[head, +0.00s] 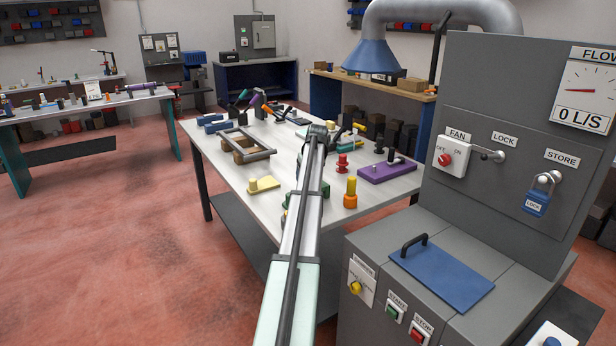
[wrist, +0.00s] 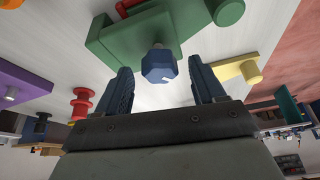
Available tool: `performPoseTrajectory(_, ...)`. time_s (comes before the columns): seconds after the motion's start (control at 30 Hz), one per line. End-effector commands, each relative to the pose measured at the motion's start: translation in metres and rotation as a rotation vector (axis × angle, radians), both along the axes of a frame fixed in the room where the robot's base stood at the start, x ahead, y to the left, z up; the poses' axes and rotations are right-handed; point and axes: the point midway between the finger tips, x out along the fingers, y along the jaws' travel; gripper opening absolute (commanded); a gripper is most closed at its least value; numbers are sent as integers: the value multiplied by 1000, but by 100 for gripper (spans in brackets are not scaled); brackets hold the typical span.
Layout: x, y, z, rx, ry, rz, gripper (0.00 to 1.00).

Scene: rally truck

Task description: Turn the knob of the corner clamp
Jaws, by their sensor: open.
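In the wrist view, a blue faceted knob (wrist: 158,66) with a white mark sticks out from a green body (wrist: 130,38), which looks like the corner clamp. My gripper (wrist: 160,74) is open, with one dark finger on each side of the knob. Gaps show between the knob and both fingers, so neither seems to touch it. In the head view, my arm reaches over the white workbench (head: 222,160). It covers most of the green body (head: 294,198) there, and the knob is hidden.
A yellow piece (head: 263,184) lies left of my arm. An orange-and-yellow post (head: 350,193), a red spool (head: 342,163) and a purple block (head: 386,171) stand to the right. A rectangular frame (head: 262,156) lies farther left. A grey control cabinet (head: 500,190) stands at the right.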

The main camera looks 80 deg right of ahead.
Motion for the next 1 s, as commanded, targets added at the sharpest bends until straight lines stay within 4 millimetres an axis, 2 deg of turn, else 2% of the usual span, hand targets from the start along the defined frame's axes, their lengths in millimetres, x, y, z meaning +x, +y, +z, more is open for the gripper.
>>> performPoseTrajectory(0.37,1,-2,-5,0,0,0,69)
performPoseTrajectory(0.9,1,-1,-5,0,0,0,19)
performPoseTrajectory(1.0,1,-1,-5,0,0,0,13)
